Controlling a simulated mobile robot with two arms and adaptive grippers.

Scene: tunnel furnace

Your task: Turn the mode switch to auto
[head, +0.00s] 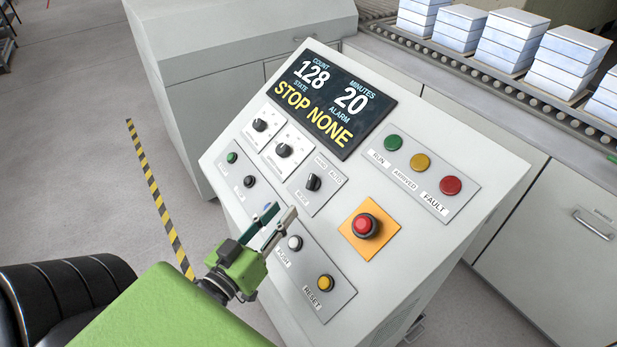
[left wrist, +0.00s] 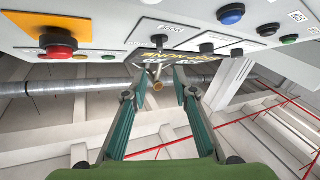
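My left gripper (head: 280,215) is below and left of this knob, over the lower part of the panel, apart from the knob in the picture. In the left wrist view its two teal-sided fingers (left wrist: 158,94) stand apart with a gap. My right gripper is not in view.
A red emergency button (head: 366,225) on a yellow plate is right of the switch. Two dials (head: 283,150) and the display (head: 335,98), reading STOP NONE, are above. A white button (head: 295,243) and yellow reset button (head: 325,283) are below. Boxes (head: 505,40) stand on a conveyor behind.

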